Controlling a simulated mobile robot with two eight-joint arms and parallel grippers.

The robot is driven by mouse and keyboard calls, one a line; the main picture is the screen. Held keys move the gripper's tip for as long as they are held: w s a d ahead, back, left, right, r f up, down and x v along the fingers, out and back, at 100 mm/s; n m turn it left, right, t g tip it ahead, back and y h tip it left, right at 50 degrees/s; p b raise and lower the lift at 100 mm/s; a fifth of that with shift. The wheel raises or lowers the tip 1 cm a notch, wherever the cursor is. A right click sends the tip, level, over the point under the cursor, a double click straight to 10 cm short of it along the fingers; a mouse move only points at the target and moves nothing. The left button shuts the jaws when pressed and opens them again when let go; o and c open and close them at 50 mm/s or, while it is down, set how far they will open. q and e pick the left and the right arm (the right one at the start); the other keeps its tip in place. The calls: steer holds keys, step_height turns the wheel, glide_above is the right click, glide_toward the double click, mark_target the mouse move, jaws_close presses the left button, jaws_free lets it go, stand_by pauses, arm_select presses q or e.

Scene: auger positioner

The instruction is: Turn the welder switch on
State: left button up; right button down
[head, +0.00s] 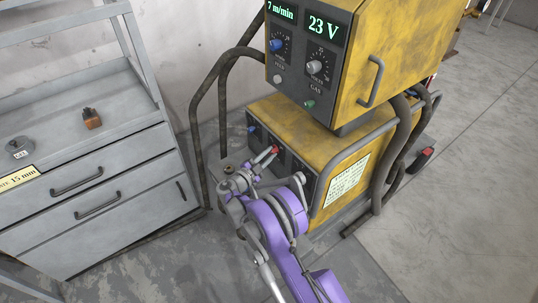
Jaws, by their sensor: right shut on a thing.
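The yellow welder (292,115) stands on the floor in the middle, a lower unit with a control box above it. On the lower unit's dark front panel, a small red part (275,149), apparently the welder switch, shows at my fingertips. My right gripper (268,156) reaches up to this panel and is shut on the red switch. The fingers and wrist cover much of the panel, so the switch's exact position cannot be read. My left gripper is out of view.
The upper box has a blue knob (276,45), a grey knob (313,67) and displays reading 7 m/min and 23 V. Dark hoses (196,110) loop at its left. A grey drawer cabinet (100,178) stands left. Open floor (470,210) lies right.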

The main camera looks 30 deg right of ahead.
steer(key=c, duration=0.8)
jaws_free()
steer(key=shift+o, duration=0.2)
steer(key=shift+a, duration=0.1)
steer(key=v, duration=1)
steer(key=shift+s+a+p, duration=0.15)
steer(key=shift+a+p, duration=0.2)
steer(key=shift+p, duration=0.1)
